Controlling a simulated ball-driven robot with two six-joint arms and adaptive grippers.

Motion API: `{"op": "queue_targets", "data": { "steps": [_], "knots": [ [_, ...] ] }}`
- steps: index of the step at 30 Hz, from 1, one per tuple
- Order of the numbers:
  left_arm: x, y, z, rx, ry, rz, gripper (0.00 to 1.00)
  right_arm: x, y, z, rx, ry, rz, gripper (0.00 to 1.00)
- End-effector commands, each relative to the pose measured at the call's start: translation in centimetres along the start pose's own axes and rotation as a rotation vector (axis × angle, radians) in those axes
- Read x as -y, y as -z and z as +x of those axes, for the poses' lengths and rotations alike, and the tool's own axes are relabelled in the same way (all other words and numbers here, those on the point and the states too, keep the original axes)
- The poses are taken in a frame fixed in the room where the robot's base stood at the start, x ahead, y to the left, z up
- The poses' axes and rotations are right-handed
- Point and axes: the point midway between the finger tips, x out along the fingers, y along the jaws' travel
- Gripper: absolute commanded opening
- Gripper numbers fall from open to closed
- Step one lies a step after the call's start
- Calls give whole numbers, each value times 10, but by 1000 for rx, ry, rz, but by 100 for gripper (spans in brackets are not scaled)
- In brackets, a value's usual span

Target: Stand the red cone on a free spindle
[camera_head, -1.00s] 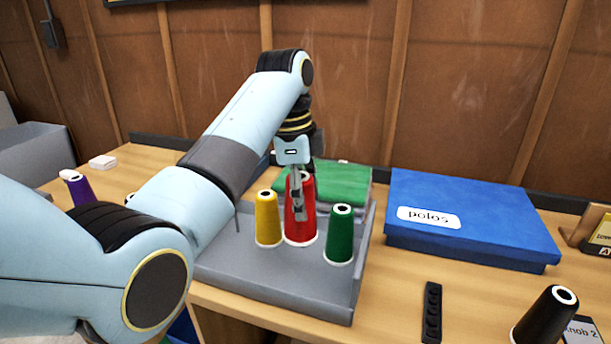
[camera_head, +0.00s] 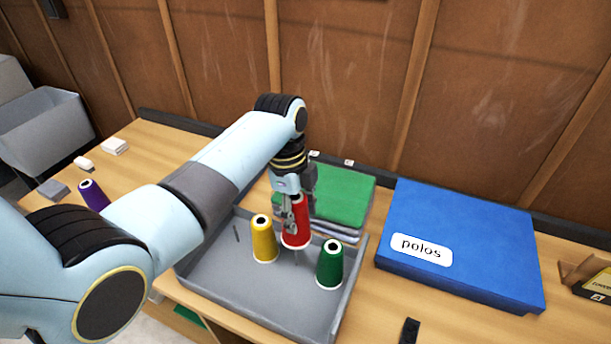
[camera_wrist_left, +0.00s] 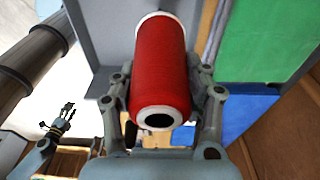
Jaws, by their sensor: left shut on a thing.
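The red cone (camera_head: 295,224) is upright in my left gripper (camera_head: 290,212), which is shut on it from above. Its white base appears a little above the grey tray (camera_head: 262,290). The left wrist view shows the red cone (camera_wrist_left: 158,75) between both fingers, its dark top hole towards the camera. A thin bare spindle (camera_head: 237,233) stands at the tray's left. A faint thin upright shows under the red cone. The yellow cone (camera_head: 264,240) and green cone (camera_head: 330,266) stand to either side in the tray. My right gripper (camera_wrist_left: 57,118) is small in the left wrist view, fingers apart.
Folded green cloth (camera_head: 343,192) lies behind the tray. A blue box labelled "polos" (camera_head: 460,240) is to the right. A purple cone (camera_head: 92,196) stands at the far left, partly behind my arm. The tray's front part is clear.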

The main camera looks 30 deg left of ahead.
Motion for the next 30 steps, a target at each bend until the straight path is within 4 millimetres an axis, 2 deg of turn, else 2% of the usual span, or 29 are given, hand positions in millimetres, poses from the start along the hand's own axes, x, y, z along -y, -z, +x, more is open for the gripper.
{"op": "queue_targets", "data": {
  "steps": [1, 5, 15, 24, 30],
  "knots": [
    [-2, 0, -2, 0, -2, 2, 11, 0, 0, -5, 1, 0, 0, 40],
    [-4, -1, 5, 0, -3, 5, 11, 0, -1, -4, 3, 0, 0, 40],
    [-3, -5, 38, 0, -3, 4, 10, 8, -4, -1, 7, 9, 3, 40],
    [-3, -9, 72, 0, -1, 5, 11, 12, -5, 36, 2, 10, 4, 40],
    [-3, -11, 89, 0, -2, 4, 10, 11, -6, 54, 1, 8, 3, 40]
  ]
}}
